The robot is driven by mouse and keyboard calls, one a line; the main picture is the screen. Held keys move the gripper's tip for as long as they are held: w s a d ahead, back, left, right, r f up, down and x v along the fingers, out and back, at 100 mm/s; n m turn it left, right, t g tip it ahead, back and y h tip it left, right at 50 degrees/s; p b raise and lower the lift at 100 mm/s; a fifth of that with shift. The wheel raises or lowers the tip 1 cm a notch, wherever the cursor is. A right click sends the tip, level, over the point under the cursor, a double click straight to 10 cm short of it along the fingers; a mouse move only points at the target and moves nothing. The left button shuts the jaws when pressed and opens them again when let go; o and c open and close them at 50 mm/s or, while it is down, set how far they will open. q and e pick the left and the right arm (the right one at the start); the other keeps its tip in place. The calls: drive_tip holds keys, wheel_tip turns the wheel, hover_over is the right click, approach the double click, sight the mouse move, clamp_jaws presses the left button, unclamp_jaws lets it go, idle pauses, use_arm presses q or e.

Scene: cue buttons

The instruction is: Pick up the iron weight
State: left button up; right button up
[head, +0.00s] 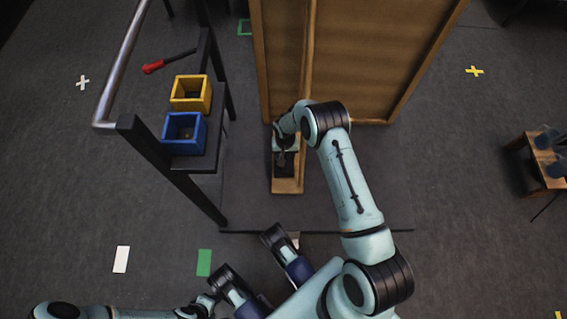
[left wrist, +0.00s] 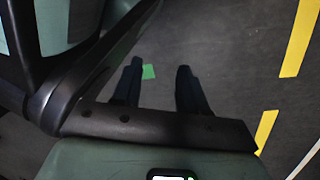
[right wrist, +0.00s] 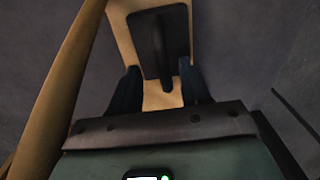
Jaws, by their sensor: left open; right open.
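The iron weight, a dark block with a narrow grip, stands on a light wooden base. In the right wrist view the iron weight (right wrist: 152,42) lies straight ahead, with its grip reaching between the fingers of my right gripper (right wrist: 161,80). That gripper is open, with a finger on either side and gaps visible. In the head view the iron weight (head: 284,168) is partly hidden beneath my right gripper (head: 285,155). My left gripper (left wrist: 158,75) is open and empty over bare floor in the left wrist view.
A tall wooden panel structure (head: 355,50) rises behind the wooden base (head: 288,186). A dark rack with a metal rail (head: 125,60) stands left, holding a yellow box (head: 191,105), a blue box (head: 166,138) and a red-handled tool (head: 153,67). A small wooden table (head: 540,155) is far right.

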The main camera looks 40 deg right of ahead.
sight(288, 171)
wheel_tip(288, 171, down, 4)
drive_tip(key=shift+w+a+f+b, duration=0.15)
drive_tip(key=shift+f+b, duration=0.1)
drive_tip(key=shift+b, duration=0.75)
drive_tip(key=shift+f, duration=0.4)
clamp_jaws()
use_arm(q)
drive_tip(key=shift+g, duration=0.8)
drive_tip(key=s, duration=0.1)
drive_tip(key=s+f, duration=0.1)
drive_tip(key=s, duration=0.1)
drive_tip(key=s+f, duration=0.1)
drive_tip(key=shift+s+a+f, duration=0.1)
drive_tip(key=shift+s+a, duration=0.05)
drive_tip(key=shift+a, duration=0.05)
use_arm(e)
drive_tip(key=shift+w+r, duration=0.2)
